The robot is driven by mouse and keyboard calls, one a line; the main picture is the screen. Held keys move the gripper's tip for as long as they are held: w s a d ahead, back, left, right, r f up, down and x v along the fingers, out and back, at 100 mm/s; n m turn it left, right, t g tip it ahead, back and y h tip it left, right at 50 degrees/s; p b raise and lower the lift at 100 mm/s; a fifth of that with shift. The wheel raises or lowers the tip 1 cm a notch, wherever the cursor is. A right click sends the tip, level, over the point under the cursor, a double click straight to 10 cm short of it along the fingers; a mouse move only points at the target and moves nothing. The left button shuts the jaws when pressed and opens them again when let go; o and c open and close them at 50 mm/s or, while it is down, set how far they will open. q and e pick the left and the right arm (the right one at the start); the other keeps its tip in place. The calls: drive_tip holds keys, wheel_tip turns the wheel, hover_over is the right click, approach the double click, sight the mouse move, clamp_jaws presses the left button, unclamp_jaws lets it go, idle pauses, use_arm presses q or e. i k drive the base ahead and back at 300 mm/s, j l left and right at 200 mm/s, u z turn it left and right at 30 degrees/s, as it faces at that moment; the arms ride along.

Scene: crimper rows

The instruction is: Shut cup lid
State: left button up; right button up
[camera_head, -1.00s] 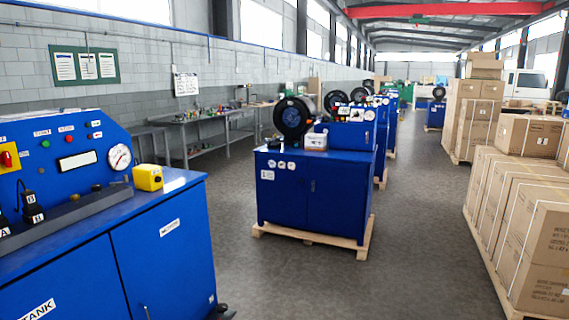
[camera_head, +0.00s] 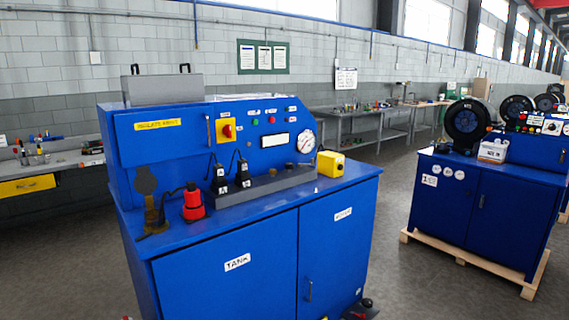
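A blue machine cabinet (camera_head: 220,262) stands in front of me at centre left. At the left of its top is a brass-coloured fitting (camera_head: 154,218), which looks like a small cup. A dark grey round disc (camera_head: 146,180) stands upright just above it against the blue panel and looks like its lid, swung up. Whether the two are joined is too small to tell. A red knob-like part (camera_head: 193,203) with a black cable stands just right of the fitting.
Right of the red part are black plugs (camera_head: 242,174), a grey bar (camera_head: 265,186) and a yellow box (camera_head: 330,163). A second blue machine (camera_head: 478,205) stands on a pallet at right. Grey floor (camera_head: 385,250) is clear between them. A workbench (camera_head: 60,164) is at far left.

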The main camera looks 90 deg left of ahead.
sight(145, 183)
drive_tip(key=u, duration=1.9)
